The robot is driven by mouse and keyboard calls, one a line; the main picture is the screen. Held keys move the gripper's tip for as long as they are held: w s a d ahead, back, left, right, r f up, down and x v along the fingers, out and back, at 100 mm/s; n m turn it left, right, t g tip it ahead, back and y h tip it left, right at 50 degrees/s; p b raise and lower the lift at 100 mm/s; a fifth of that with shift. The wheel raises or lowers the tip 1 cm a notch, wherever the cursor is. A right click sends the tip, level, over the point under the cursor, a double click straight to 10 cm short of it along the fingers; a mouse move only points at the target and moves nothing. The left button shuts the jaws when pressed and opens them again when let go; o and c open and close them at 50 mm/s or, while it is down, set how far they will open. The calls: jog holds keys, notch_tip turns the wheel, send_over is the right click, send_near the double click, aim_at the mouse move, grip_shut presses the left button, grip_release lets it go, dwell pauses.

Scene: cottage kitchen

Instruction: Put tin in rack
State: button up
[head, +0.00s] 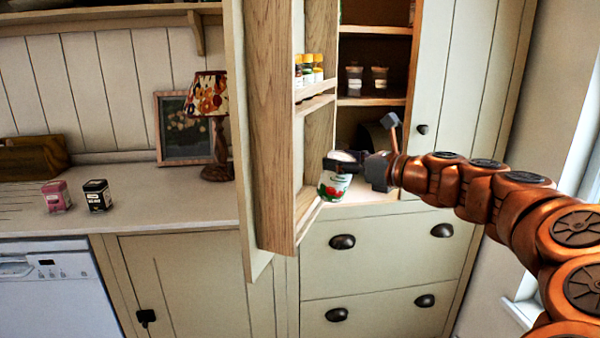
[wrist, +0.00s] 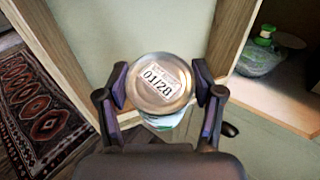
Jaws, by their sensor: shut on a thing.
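A tin (head: 335,186) with a white label and red tomatoes shows in the head view. My gripper (head: 350,166) is shut on it. In the wrist view the tin's silver lid (wrist: 160,83), with a date sticker, sits between the two fingers of my gripper (wrist: 160,90). The rack is a wooden door rack (head: 315,105) on the inside of the open cupboard door. The tin is held in front of the rack's lower part, near the lower rail (head: 308,215). I cannot tell if it touches the rack.
Small bottles with yellow caps (head: 309,70) stand on the rack's upper shelf. Two jars (head: 366,80) stand on a cupboard shelf. A green-topped bottle (wrist: 262,50) stands inside the cupboard. Two small tins (head: 97,195) and a lamp (head: 215,120) are on the counter.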

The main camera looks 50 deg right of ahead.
jog(key=w+p, duration=0.1)
jog(key=w, duration=0.8)
jog(key=f, duration=0.2)
jog(key=w+f, duration=0.1)
jog(key=f, duration=0.2)
jog(key=shift+w+a+f, duration=0.1)
jog(key=shift+w+f, duration=0.2)
jog(key=shift+w, duration=0.05)
jog(key=shift+w+g, duration=0.2)
jog(key=shift+g, duration=0.3)
jog(key=shift+w+r+g+p, duration=0.2)
jog(key=shift+w+g+p, duration=0.5)
jog(key=shift+g+p, duration=0.4)
jog(key=shift+w, duration=0.1)
jog(key=shift+f, duration=0.8)
jog(key=shift+f, duration=0.15)
